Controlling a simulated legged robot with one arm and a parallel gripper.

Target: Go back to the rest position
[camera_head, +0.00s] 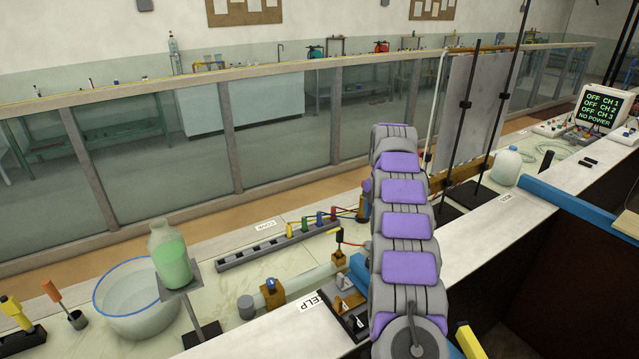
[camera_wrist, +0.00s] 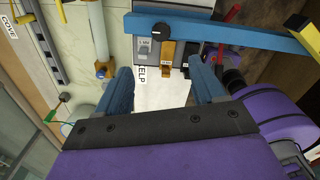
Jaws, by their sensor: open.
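My gripper shows in the wrist view (camera_wrist: 162,90) with its two blue fingers spread apart and nothing between them. Below the fingers is a pale bench surface with a label reading "ELP" (camera_wrist: 142,74). A small switch box (camera_wrist: 160,32) with an orange lever and dark levers lies just beyond the fingertips, apart from them. In the head view my purple and grey arm stretches away over the bench and hides part of it. The gripper itself cannot be made out there.

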